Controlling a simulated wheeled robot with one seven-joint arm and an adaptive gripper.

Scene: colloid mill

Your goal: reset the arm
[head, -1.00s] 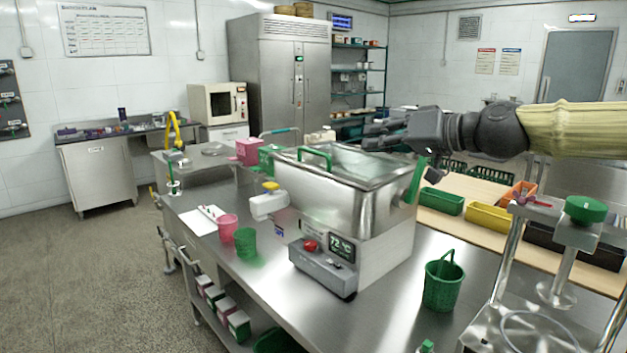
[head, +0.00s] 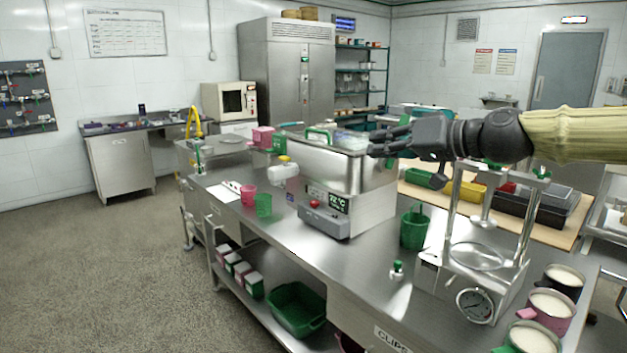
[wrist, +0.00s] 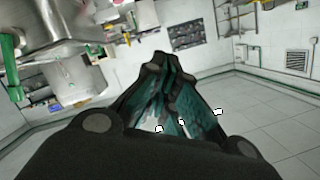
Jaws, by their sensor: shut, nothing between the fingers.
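My gripper (head: 378,147) is at the end of my arm, which reaches in from the right in the head view. It hangs in the air, and in the picture its fingertips overlap the right side of the steel bath (head: 330,168) with the temperature display. I cannot tell the distance between them. In the wrist view my gripper's fingers (wrist: 165,62) come together and hold nothing. The steel bath also shows at the top left of the wrist view (wrist: 60,22), tilted.
Yellow and dark bins (head: 535,208) stand behind. A pink cup (head: 248,196) is at left. The floor (head: 120,270) at left is clear.

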